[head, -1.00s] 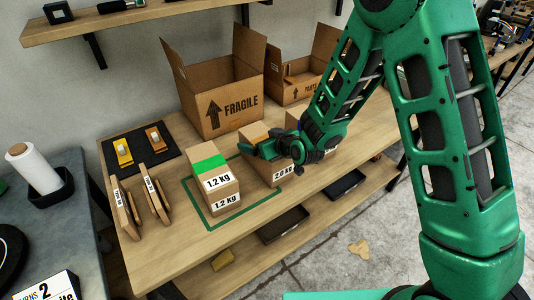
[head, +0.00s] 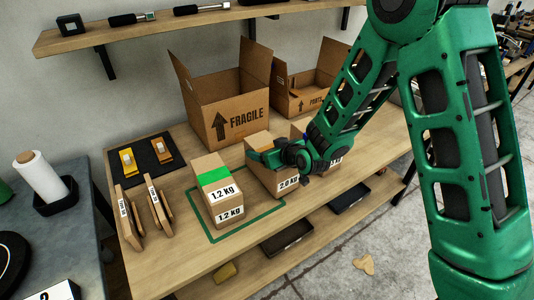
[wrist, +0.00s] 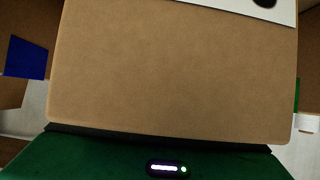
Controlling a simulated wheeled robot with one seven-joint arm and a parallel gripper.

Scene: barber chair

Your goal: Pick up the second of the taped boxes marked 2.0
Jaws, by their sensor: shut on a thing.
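The cardboard box marked 2.0 kg (head: 262,180) stands on the wooden bench, right of the green-taped box marked 1.2 kg (head: 208,172). My gripper (head: 268,158) is shut on the 2.0 box near its top; the arm hides part of the box. In the wrist view the held box's plain brown face (wrist: 175,75) fills most of the picture, with a white label edge at the top. Whether the box is clear of the bench I cannot tell. Another box with blue tape (head: 296,132) stands just to the right, partly hidden by my arm.
An open FRAGILE carton (head: 240,118) and a PARTS carton (head: 310,95) stand behind. A green outline (head: 246,231) is marked on the bench around the 1.2 box. Flat leaning pieces (head: 128,215) stand at left. A shelf (head: 190,25) runs above.

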